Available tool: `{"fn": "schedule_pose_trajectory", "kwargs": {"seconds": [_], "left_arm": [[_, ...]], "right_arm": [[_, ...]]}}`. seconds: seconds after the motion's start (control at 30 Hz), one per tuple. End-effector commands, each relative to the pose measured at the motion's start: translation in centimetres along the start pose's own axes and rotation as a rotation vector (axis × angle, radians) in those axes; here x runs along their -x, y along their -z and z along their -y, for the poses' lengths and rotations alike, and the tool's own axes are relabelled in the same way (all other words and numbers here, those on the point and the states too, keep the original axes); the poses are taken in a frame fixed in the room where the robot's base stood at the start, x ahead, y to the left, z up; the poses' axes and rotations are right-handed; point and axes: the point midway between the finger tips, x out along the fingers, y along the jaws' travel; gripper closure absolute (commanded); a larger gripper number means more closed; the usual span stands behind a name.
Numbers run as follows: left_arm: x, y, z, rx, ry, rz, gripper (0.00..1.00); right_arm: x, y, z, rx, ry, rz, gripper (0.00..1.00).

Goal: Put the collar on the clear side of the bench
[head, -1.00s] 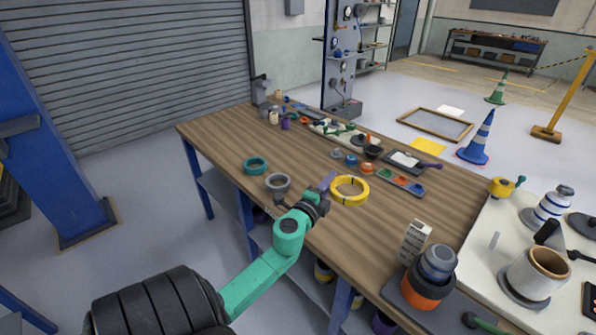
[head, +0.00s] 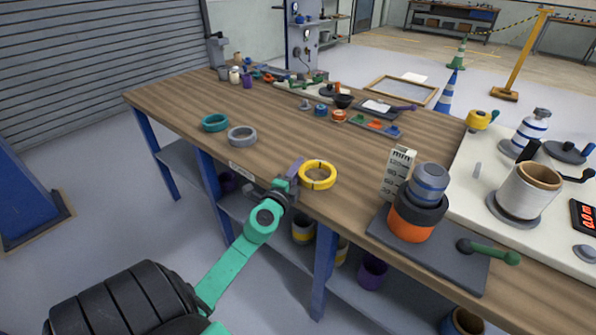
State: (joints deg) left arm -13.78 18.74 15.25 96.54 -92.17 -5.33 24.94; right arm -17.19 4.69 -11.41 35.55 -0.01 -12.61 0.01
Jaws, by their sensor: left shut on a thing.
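A yellow ring-shaped collar (head: 319,186) with dark marks is at the tip of my left gripper (head: 296,171). The gripper is shut on its left side, near the bench's front edge. I cannot tell how far the ring is above the wooden bench (head: 262,112). A grey ring (head: 242,144) and a teal ring (head: 214,130) lie flat on the bench to the left, apart from the gripper. My right gripper is out of view.
An orange and grey stack (head: 411,222) on a dark plate and a mm scale block (head: 397,174) stand to the right. Small parts and trays (head: 373,126) line the back. Bare wood lies between the rings and the back row.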

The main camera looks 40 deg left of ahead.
Motion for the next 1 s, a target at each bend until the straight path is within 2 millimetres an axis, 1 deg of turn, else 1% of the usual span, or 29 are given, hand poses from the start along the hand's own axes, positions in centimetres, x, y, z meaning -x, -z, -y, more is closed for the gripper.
{"fn": "schedule_pose_trajectory", "kwargs": {"seconds": [0.03,0.3,0.43,0.47,0.5,0.77,0.87,0.93,0.97,1.0], "left_arm": [[0.0,0.0,-0.3,0.001,0.001,0.000,1.00],[0.0,0.0,-1.1,0.001,0.001,0.000,1.00],[0.0,0.0,-1.1,0.001,0.000,0.000,1.00],[0.0,0.0,-1.1,0.000,0.000,0.000,0.65],[0.0,0.0,-1.1,0.000,-0.001,0.000,0.60],[0.0,0.0,-1.1,0.001,-0.004,-0.001,0.60],[0.0,0.0,-0.3,0.001,-0.004,-0.001,0.60],[0.0,0.1,0.7,0.000,-0.004,-0.001,0.60],[0.6,0.1,0.0,0.001,-0.006,-0.002,0.60],[1.4,0.1,-0.3,0.000,-0.006,-0.002,0.60]], "right_arm": [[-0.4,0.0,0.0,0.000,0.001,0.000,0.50],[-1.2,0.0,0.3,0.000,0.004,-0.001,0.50],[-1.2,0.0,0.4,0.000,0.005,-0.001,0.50],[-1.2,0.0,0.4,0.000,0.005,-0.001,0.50],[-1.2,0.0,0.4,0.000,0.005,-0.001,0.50],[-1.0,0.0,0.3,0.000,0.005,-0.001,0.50],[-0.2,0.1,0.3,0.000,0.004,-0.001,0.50],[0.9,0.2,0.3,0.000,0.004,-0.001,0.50],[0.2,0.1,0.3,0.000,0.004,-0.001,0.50],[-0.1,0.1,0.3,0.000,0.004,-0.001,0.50]]}}
